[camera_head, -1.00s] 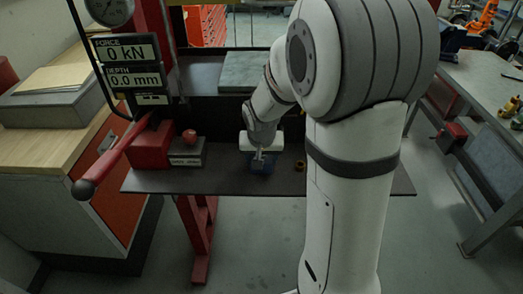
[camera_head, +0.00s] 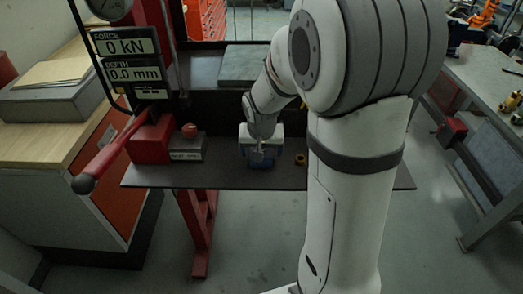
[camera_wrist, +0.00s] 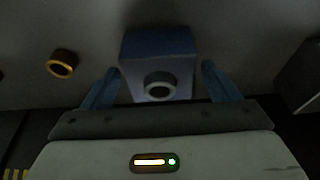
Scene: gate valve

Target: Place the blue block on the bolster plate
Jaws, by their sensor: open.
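The blue block (camera_head: 262,164) sits on the dark lower shelf (camera_head: 225,178), mostly covered by my gripper in the head view. In the wrist view the blue block (camera_wrist: 158,48) lies between the two fingers, with a round grey ring with a dark centre (camera_wrist: 160,86) on its near side. My gripper (camera_wrist: 160,70) is open, with a visible gap between each finger and the block. It also shows in the head view (camera_head: 259,153), right at the block. A flat grey-green plate (camera_head: 243,63), apparently the bolster plate, lies bare behind and above the shelf.
A small brass ring (camera_head: 300,160) lies right of the block and shows in the wrist view (camera_wrist: 62,64). The press's red lever (camera_head: 115,153) juts out at left. The shelf's front strip is clear.

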